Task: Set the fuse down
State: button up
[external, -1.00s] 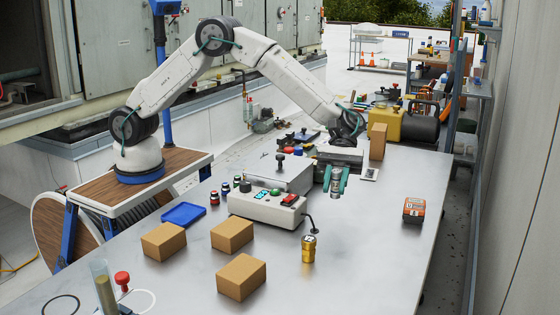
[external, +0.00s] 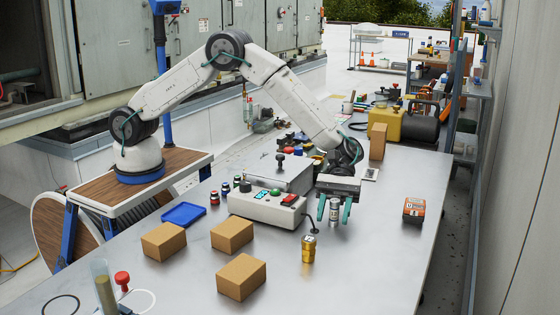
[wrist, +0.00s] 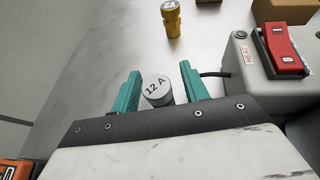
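The fuse (external: 333,212) is a small silver cylinder standing upright on the grey table, just right of the control box. Its top, marked "12 A", shows in the wrist view (wrist: 157,90). My gripper (external: 334,209) is low over the table with its teal fingers spread on both sides of the fuse. In the wrist view my gripper (wrist: 160,88) shows a clear gap between the right finger and the fuse; the left finger is very close to it. The fuse's lower part is hidden in the wrist view.
A grey control box (external: 267,207) with a red switch stands close left of the fuse. A brass cylinder (external: 308,249) stands in front. Cardboard boxes (external: 240,277) are at front left, and an orange-black box (external: 414,210) is at right. The table's right front is clear.

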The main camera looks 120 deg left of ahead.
jog(key=shift+r, duration=0.2)
jog(key=v, duration=1.2)
jog(key=shift+r, duration=0.1)
jog(key=s+d+r+m+g+y, duration=0.25)
jog(key=s+d+r+m, duration=0.2)
jog(key=s+r, duration=0.55)
jog(key=s+d+r+m+g+y, duration=0.1)
jog(key=s+d+r+m+y, duration=0.4)
jog(key=s, duration=0.8)
jog(key=s+a+m+y, duration=0.1)
jog(key=s+m+y, duration=0.1)
jog(key=s, duration=0.7)
jog(key=s+a+m+t+y, duration=0.1)
jog(key=s+a+m+y, duration=0.1)
jog(key=s+m, duration=0.3)
jog(key=s+a+m+t+y, duration=0.1)
jog(key=s+m+y, duration=0.1)
jog(key=s, duration=1.2)
jog(key=shift+a+f+m, duration=0.3)
jog(key=shift+m, duration=0.55)
